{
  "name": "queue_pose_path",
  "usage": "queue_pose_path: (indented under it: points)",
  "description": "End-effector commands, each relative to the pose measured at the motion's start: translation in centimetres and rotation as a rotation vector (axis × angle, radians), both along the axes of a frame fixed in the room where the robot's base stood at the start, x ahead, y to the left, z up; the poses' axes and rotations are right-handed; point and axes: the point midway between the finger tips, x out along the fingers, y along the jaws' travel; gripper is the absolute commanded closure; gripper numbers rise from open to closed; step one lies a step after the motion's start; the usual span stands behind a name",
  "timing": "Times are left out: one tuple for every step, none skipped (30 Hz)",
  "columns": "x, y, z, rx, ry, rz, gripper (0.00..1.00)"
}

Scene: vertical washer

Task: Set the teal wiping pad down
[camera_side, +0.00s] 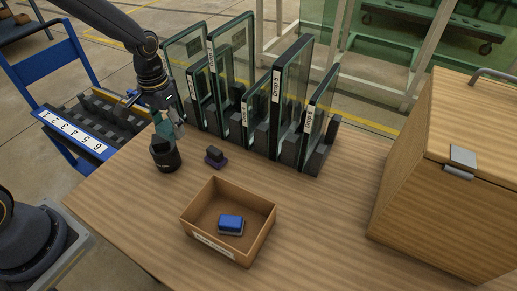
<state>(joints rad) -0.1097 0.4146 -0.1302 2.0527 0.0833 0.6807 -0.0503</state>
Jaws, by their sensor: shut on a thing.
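The teal wiping pad (168,127) is in my gripper (163,112), at the left end of the row of glass panes. My gripper is shut on it and points down. The pad is just above a black round holder (166,157) on the wooden table. A dark piece rises from the holder's top. I cannot tell whether the pad touches the holder. My gripper's fingers are small and partly merge with the pad in this view.
Labelled glass panes (290,95) stand in dark supports behind. A dark block with a purple base (215,157) sits right of the holder. An open box (255,240) holds a blue block (231,222). A wooden cabinet (400,180) stands right. Front-left tabletop is clear.

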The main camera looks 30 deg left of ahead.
Motion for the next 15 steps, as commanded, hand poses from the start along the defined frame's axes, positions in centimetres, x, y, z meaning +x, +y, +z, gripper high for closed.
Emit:
queue_pose_path:
  points:
    - [0.52,0.0,0.06,0.0,-0.004,0.017,0.68]
    - [0.6,-0.01,0.07,-0.001,-0.003,0.024,0.68]
    - [0.58,-0.04,0.09,-0.001,-0.003,0.026,0.68]
    - [0.57,-0.06,0.1,0.0,-0.002,0.026,0.68]
    - [0.57,-0.06,0.11,0.0,-0.002,0.026,0.68]
    - [0.58,-0.03,0.13,0.001,-0.003,0.026,0.68]
    - [0.59,-0.03,0.16,0.002,-0.004,0.026,0.68]
    - [0.59,-0.04,0.15,0.002,-0.004,0.025,0.68]
    - [0.58,-0.06,0.13,0.002,-0.003,0.025,0.68]
    - [0.57,-0.04,0.13,0.001,-0.003,0.025,0.68]
    - [0.58,-0.02,0.13,0.001,-0.003,0.022,0.68]
    - [0.65,-0.02,0.13,0.001,-0.003,0.015,0.68]
    - [0.76,-0.03,0.13,0.001,-0.003,0.006,0.68]
    - [0.91,-0.03,0.12,0.001,-0.003,-0.008,0.68]
    - [0.95,-0.04,-0.03,0.001,-0.002,-0.031,0.68]
